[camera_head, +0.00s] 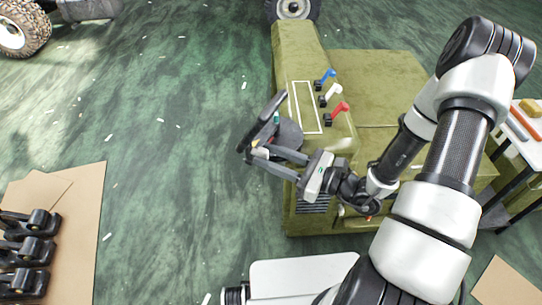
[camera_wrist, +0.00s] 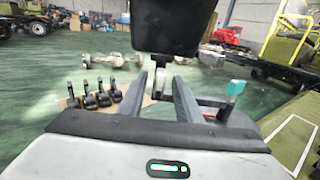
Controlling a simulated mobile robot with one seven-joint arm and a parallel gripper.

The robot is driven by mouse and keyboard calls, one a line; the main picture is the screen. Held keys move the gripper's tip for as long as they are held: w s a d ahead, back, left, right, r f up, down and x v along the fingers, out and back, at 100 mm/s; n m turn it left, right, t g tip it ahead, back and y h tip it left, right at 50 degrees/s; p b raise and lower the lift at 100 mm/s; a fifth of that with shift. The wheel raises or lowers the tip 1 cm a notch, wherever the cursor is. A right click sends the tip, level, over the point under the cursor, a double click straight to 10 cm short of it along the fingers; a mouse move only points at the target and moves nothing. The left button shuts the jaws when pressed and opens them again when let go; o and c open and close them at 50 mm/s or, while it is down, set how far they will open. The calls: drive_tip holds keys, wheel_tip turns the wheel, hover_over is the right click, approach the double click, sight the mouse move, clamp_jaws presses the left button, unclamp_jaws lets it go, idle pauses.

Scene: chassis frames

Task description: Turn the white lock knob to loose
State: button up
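On the green machine (camera_head: 300,60), a white-topped lever (camera_head: 332,91) stands between a blue and a red one. In the wrist view, a small pale upright piece (camera_wrist: 161,80) shows between my fingers, under a black panel (camera_wrist: 166,28); I cannot tell if it is the lock knob. My gripper (camera_head: 260,157) reaches left past the machine's edge, beside a tilted black panel (camera_head: 262,120) and a dark round plate (camera_head: 287,134). Its two fingers are apart, with a gap between them in the wrist view. I see no clear contact.
A teal knob (camera_wrist: 236,88) stands right of my fingers. The blue (camera_head: 326,76) and red (camera_head: 340,108) levers are close by. Several black clamp-like parts lie on a brown board (camera_head: 85,200) at left. A bench (camera_head: 520,135) stands right. Green floor at left is mostly open.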

drive_tip(key=shift+c, duration=0.4)
clamp_jaws()
drive_tip(key=shift+f+n, duration=0.1)
drive_tip(key=shift+n, duration=0.2)
drive_tip(key=n+b, duration=0.2)
drive_tip(key=shift+s+f+n, duration=0.1)
drive_tip(key=shift+n, duration=0.3)
drive_tip(key=n+b, duration=0.2)
drive_tip(key=n, duration=0.1)
drive_tip(key=shift+f+n+b, duration=0.1)
drive_tip(key=shift+n+b, duration=0.2)
drive_tip(key=shift+b, duration=0.1)
drive_tip(key=shift+s+n+b, duration=0.1)
drive_tip(key=shift+n+b, duration=4.8)
drive_tip(key=shift+n, duration=0.6)
